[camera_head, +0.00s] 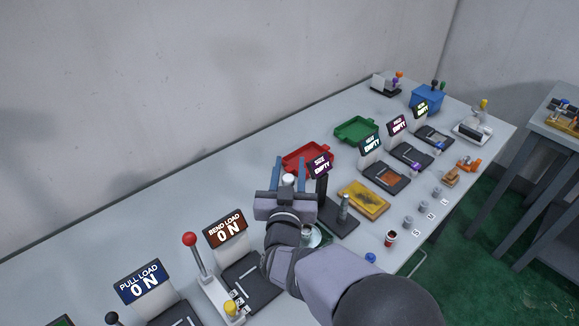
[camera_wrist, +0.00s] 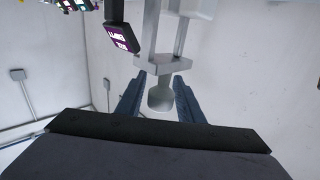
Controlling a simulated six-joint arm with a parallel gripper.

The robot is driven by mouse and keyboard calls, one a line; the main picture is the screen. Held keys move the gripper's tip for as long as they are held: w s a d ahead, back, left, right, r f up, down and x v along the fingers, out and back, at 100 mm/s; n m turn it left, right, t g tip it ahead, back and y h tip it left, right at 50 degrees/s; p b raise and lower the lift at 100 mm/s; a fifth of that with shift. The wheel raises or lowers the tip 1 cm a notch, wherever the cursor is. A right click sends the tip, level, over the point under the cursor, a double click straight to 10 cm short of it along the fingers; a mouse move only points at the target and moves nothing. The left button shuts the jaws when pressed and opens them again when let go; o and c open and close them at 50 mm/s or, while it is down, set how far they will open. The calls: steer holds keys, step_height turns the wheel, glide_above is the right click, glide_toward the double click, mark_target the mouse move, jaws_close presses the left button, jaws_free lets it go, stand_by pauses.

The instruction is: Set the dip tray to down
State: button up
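My gripper (camera_head: 290,163) is over the middle of the bench, with its two blue fingers apart. A pale rounded knob (camera_head: 289,180) shows between the fingers. In the wrist view the knob (camera_wrist: 160,96) hangs from a light grey frame (camera_wrist: 165,64) with two rods, and gaps show between it and the fingers (camera_wrist: 157,88). Whether this frame belongs to the dip tray I cannot tell; no label names the dip tray. A round metal dish (camera_head: 313,238) is partly hidden behind my arm.
A red tray (camera_head: 308,155) and a green tray (camera_head: 357,130) lie behind. The BEND LOAD display (camera_head: 225,229) and a red-knobbed lever (camera_head: 191,241) stand left. A yellow tray (camera_head: 363,199) lies right.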

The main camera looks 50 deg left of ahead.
jaws_close()
steer(key=shift+f+b, duration=1.75)
steer(key=shift+f, duration=0.25)
steer(key=shift+o, duration=1.9)
jaws_free()
steer(key=b+v, duration=0.2)
steer(key=v, duration=0.5)
steer(key=shift+s+d, duration=0.15)
